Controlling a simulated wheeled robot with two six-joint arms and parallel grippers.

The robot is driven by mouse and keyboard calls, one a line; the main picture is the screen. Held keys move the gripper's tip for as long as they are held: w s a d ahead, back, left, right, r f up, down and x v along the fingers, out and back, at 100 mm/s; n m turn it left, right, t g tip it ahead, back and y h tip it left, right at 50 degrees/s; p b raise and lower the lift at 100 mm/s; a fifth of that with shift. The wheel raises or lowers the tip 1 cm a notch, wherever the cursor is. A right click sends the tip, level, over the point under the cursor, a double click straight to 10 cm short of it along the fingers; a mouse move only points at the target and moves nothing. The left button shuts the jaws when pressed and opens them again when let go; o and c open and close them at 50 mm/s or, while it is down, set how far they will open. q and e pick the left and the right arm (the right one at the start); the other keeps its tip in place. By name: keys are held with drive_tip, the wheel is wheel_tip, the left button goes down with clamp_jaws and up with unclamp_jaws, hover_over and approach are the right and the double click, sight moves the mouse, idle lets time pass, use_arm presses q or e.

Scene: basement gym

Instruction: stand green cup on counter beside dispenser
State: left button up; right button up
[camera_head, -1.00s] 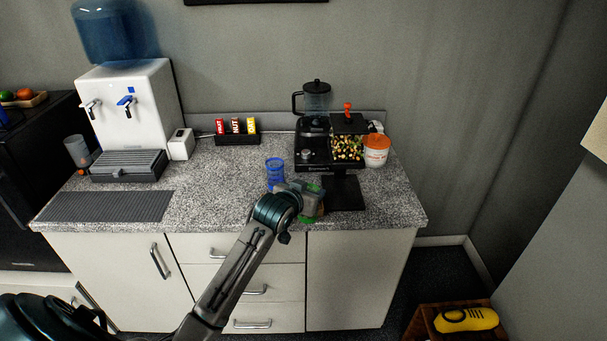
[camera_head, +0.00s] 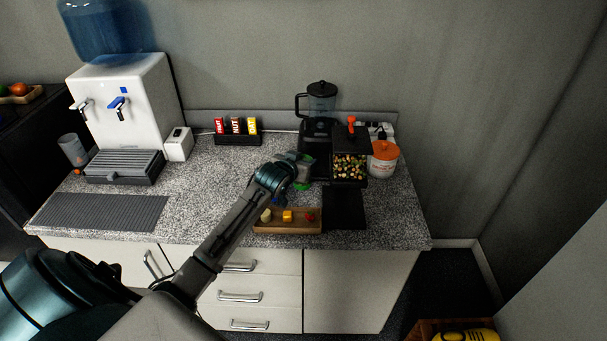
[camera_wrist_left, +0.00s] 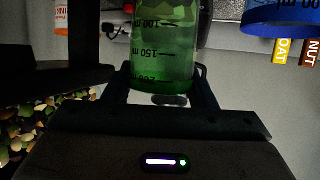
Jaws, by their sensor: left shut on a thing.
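My left gripper (camera_head: 303,171) is shut on the green cup (camera_head: 302,186), over the counter in front of the blender. The arm hides most of the cup in the head view. In the left wrist view the clear green cup (camera_wrist_left: 165,45) with its volume marks fills the space between the fingers. The white water dispenser (camera_head: 122,108) with a blue bottle stands at the left of the counter (camera_head: 205,190). A blue cup (camera_wrist_left: 282,18) shows at the top right of the wrist view; my arm hides it in the head view. My right gripper is not in view.
A wooden tray (camera_head: 287,228) with food pieces lies at the front edge. A blender (camera_head: 320,110), a bin of chopped food (camera_head: 349,168) and an orange-lidded tub (camera_head: 384,160) stand right. A bar rack (camera_head: 238,138) is behind. Between drip mat (camera_head: 100,212) and arm is free room.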

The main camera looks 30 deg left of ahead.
use_arm(q)
drive_tip(key=shift+s+f, duration=0.15)
drive_tip(key=shift+f, duration=0.25)
drive_tip(key=f, duration=0.2)
drive_tip(key=f+p, duration=0.1)
drive_tip(key=shift+w+f, duration=0.35)
drive_tip(key=shift+w, duration=0.05)
drive_tip(key=shift+s+f, duration=0.1)
drive_tip(key=shift+f, duration=0.35)
drive_tip(key=shift+s+r, duration=0.1)
drive_tip(key=o, duration=1.4)
drive_tip(key=shift+f, duration=0.25)
drive_tip(key=shift+c, duration=0.2)
